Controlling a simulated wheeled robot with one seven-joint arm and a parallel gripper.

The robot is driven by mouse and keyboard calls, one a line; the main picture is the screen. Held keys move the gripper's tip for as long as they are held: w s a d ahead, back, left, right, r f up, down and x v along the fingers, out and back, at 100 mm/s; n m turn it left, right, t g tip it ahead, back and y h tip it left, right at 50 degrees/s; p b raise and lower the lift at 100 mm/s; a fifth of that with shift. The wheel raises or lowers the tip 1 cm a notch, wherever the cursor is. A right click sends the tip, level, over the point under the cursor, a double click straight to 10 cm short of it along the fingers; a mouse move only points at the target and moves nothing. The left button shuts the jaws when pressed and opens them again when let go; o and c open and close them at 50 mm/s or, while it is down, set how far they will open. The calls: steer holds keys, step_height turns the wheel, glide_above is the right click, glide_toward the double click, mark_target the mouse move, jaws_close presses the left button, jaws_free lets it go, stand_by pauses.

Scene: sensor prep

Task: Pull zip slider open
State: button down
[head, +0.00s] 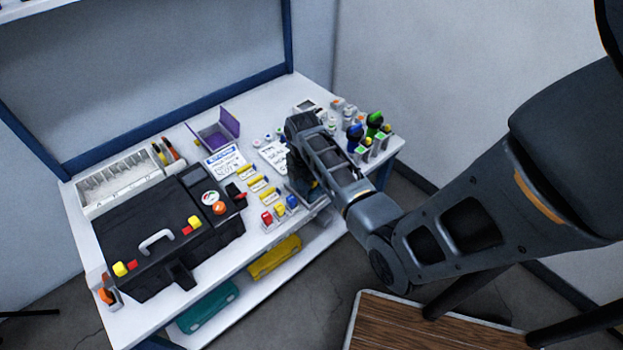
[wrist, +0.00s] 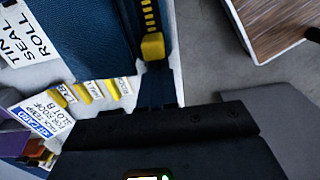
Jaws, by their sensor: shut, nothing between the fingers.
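A dark blue pouch (wrist: 85,35) lies near the table's front edge in the wrist view. A yellow toothed zip runs along its right side, with a chunky yellow zip slider (wrist: 152,46) at the near end of the visible teeth. My gripper (wrist: 155,72) is shut and empty, its dark fingers just below the slider in the picture. I cannot tell whether they touch it. In the head view my gripper (head: 302,186) is over the right part of the table, and my arm hides most of the pouch.
A white table (head: 140,318) holds a black case (head: 150,235), an open purple box (head: 212,138), printed cards, yellow-marked small items and several coloured bottles at right. A lower shelf holds yellow and teal cases. A wood-topped stool or table (head: 430,325) stands in front.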

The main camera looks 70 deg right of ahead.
steer(key=shift+d, duration=0.1)
steer(key=shift+s+d+b, duration=0.1)
steer(key=shift+s+d, duration=1.05)
steer(key=shift+d, duration=0.65)
steer(key=shift+s+d+b, duration=0.15)
steer(key=shift+s+d, duration=0.95)
steer(key=shift+d, duration=0.75)
steer(key=shift+s+d+b, duration=0.1)
steer(key=shift+s+d, duration=1.05)
steer(key=shift+d, duration=0.65)
steer(key=shift+w+a+r+p, duration=0.1)
steer(key=shift+w+a+p, duration=0.15)
steer(key=shift+a+p, duration=0.2)
step_height(320, 180, up, 5)
steer(key=p, duration=0.4)
steer(key=shift+p, duration=0.35)
steer(key=shift+r, duration=0.9)
